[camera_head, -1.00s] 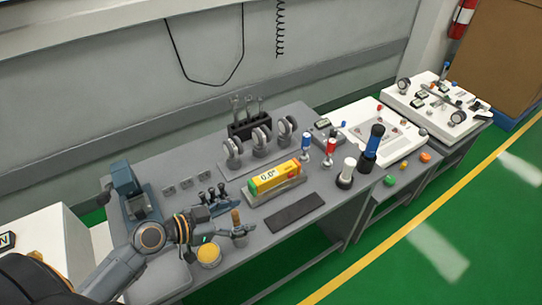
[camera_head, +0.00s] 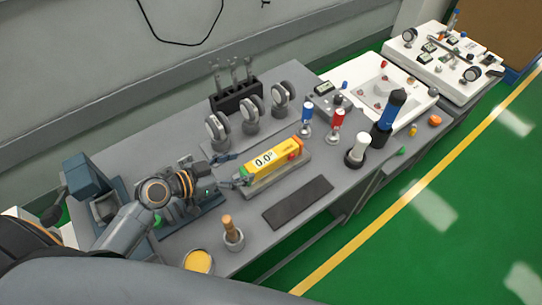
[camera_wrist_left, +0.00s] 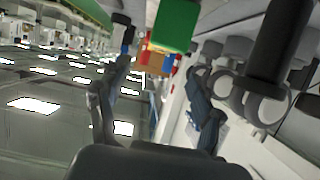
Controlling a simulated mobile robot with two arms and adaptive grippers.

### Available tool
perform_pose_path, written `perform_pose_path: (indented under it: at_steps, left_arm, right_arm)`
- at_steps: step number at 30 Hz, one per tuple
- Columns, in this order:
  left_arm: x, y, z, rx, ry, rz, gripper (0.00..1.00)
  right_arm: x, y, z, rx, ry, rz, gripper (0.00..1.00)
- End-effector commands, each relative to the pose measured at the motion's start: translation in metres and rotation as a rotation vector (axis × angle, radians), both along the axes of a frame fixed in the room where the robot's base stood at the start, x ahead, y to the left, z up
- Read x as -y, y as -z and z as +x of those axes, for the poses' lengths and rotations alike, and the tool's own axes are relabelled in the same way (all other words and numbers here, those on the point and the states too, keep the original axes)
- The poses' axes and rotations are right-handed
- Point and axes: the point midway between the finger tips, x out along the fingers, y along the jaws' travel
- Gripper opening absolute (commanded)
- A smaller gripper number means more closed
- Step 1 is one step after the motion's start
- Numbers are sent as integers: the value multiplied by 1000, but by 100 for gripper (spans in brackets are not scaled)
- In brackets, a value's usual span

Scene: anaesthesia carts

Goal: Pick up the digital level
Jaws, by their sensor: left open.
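The digital level (camera_head: 272,161) is a yellow bar with a "0.0°" display and a red-orange right end. It lies on a grey holder (camera_head: 290,172) on the workbench. My left gripper (camera_head: 231,170) is open and empty at the level's left end, its fingers pointing along the bar. In the left wrist view, a green end face (camera_wrist_left: 175,27), apparently the level's, shows ahead of and between the open fingers (camera_wrist_left: 160,65). Whether a finger touches it, I cannot tell. My right gripper is out of view.
Round gauges (camera_head: 250,110) stand behind the level. Blue and red-topped tools (camera_head: 336,122) stand to its right. A dark mat (camera_head: 298,202) lies in front. A cup with a wooden handle (camera_head: 233,235) and a yellow-topped tin (camera_head: 198,262) are nearer me.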

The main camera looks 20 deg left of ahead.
Motion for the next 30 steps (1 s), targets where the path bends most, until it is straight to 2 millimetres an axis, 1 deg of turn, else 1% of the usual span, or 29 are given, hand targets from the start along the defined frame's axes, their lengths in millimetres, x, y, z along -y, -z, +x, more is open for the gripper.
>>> perform_pose_path:
  at_steps: [1,6,9,14,20,24,30]
  left_arm:
    - [7,0,10,2,-3,-4,66]
    - [24,13,32,1,-2,-2,66]
    - [30,18,39,0,-2,-2,66]
    - [35,20,45,1,-1,0,66]
    - [49,25,66,1,-1,-4,66]
    - [57,35,77,0,-2,-2,66]
    - [61,39,81,0,-1,0,66]
  right_arm:
    - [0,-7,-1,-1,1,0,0]
    - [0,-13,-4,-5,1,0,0]
    - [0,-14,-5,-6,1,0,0]
    - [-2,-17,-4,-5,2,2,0]
    - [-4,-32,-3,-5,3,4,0]
    - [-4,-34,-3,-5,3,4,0]
    - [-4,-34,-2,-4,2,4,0]
